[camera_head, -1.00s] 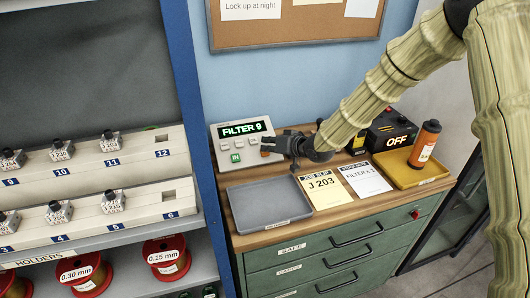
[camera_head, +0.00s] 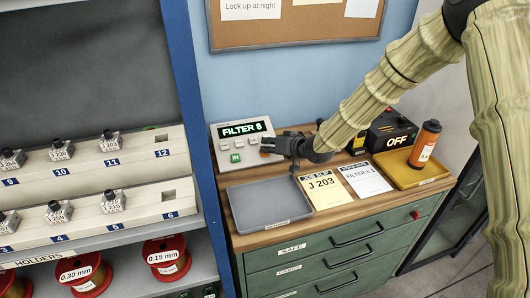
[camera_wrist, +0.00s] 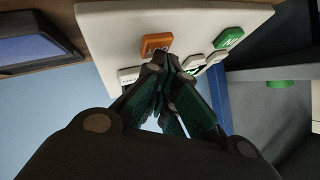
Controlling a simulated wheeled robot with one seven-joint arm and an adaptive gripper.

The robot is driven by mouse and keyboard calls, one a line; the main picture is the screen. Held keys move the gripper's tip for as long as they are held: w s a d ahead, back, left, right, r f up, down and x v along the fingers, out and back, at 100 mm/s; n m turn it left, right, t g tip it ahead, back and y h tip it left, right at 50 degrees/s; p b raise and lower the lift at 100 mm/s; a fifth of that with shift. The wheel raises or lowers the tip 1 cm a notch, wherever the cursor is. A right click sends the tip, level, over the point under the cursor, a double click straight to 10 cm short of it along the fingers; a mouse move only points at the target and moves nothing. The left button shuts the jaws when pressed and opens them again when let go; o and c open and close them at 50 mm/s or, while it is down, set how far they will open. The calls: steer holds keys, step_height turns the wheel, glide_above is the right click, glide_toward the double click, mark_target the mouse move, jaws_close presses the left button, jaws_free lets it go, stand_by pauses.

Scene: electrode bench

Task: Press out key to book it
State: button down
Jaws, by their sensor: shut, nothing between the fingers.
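The booking panel (camera_head: 226,132) is a pale box on the bench top with a lit display (camera_head: 243,129) reading "FILTER 8". Its green key (camera_head: 236,158) is marked IN. In the wrist view an orange key (camera_wrist: 156,42) shows on the panel, its label unreadable; the green key (camera_wrist: 230,37) is to its right, with white keys between. My gripper (camera_head: 268,146) is shut and empty at the panel's right side. In the wrist view its tips (camera_wrist: 166,60) are at the orange key's edge; I cannot tell whether they touch it. In the head view my gripper covers part of the panel's right side.
A grey tray (camera_head: 239,212) lies in front of the panel. An orange bottle (camera_head: 425,144) stands in a yellow tray (camera_head: 440,173). A black box marked OFF (camera_head: 397,140) stands behind.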

mark_target(270, 162)
steer(key=shift+r, duration=0.2)
steer(key=shift+s+d+r+p, duration=0.1)
steer(key=shift+s+r+p, duration=0.2)
steer(key=shift+r+p, duration=0.25)
steer(key=shift+s+d+r+p, duration=0.1)
steer(key=shift+s+r+p, duration=0.2)
steer(key=shift+r+p, duration=0.35)
steer(key=shift+s+d+r+p, duration=0.1)
steer(key=shift+s+r+p, duration=0.25)
steer(key=shift+r, duration=0.55)
steer(key=shift+s+d+r+p, duration=0.1)
steer(key=shift+s+r+p, duration=0.15)
steer(key=shift+r+p, duration=0.4)
steer(key=shift+r, duration=0.1)
